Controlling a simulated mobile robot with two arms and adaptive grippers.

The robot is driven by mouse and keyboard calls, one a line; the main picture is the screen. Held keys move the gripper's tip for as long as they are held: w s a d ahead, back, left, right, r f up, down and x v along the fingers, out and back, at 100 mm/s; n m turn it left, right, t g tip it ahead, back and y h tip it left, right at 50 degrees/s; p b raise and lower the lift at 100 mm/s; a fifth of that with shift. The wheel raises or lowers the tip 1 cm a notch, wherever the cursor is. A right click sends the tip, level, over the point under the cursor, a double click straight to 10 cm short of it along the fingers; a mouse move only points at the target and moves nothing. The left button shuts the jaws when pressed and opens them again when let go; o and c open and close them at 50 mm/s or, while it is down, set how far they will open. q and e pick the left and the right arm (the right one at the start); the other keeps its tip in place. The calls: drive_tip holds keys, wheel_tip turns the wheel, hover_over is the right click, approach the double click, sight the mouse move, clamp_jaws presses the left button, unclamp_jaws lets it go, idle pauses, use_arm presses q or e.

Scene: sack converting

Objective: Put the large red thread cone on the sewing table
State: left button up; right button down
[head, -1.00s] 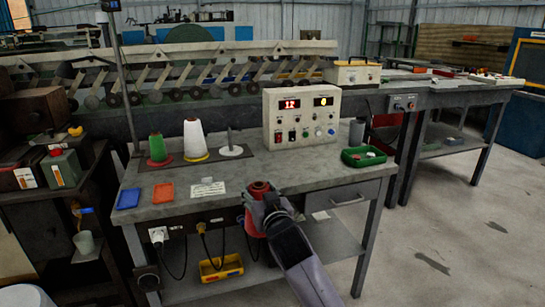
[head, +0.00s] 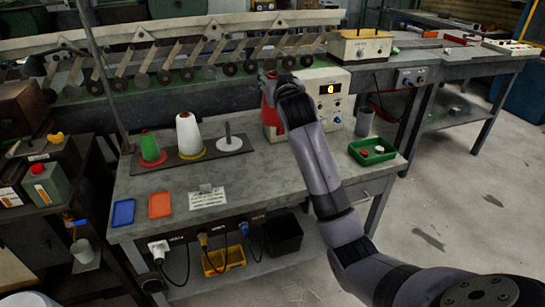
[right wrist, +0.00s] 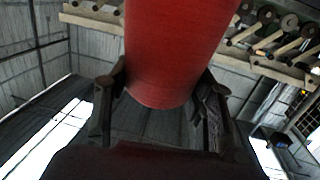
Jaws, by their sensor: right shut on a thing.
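The large red thread cone (head: 267,104) is held by my right gripper (head: 280,92) above the back of the sewing table (head: 270,175), in front of the control box. In the right wrist view the red cone (right wrist: 175,50) fills the upper middle between the two fingers (right wrist: 160,105). The gripper and arm hide part of the cone and of the control box. A green cone (head: 149,146) and a white cone (head: 188,134) stand on a dark strip, with a bare peg (head: 228,133) on a white disc to their right. My left gripper is not in view.
A control box (head: 333,98) stands behind my right gripper. A green tray (head: 372,153) with small parts lies at the table's right. Blue (head: 123,212) and orange (head: 160,205) trays and a white card (head: 207,198) lie at the front left. The middle of the tabletop is clear.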

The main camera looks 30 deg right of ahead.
wheel_tip(320, 180, down, 19)
drive_tip(key=shift+s+a+b, duration=0.2)
drive_tip(key=shift+s+b, duration=0.15)
drive_tip(key=shift+b, duration=0.1)
drive_tip(key=c, duration=1.2)
unclamp_jaws()
drive_tip(key=shift+f, duration=0.1)
drive_tip(key=o, duration=0.5)
drive_tip(key=shift+s, duration=0.1)
